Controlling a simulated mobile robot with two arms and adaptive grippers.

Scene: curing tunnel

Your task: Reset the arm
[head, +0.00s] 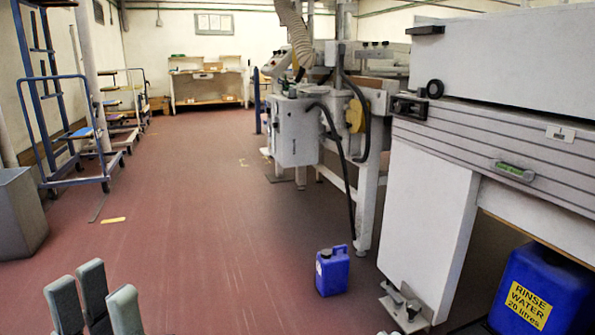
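My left gripper (94,298) shows at the bottom left edge of the head view. Its grey fingers point up and stand apart, with nothing between them. It is over the red-brown floor, clear of the equipment. The rest of the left arm is below the picture.
A small blue jug (332,271) stands on the floor by a white machine (430,225). A large blue rinse water container (540,297) is under the machine at right. A grey bin (18,215) and blue trolleys (65,130) line the left. The middle floor is open.

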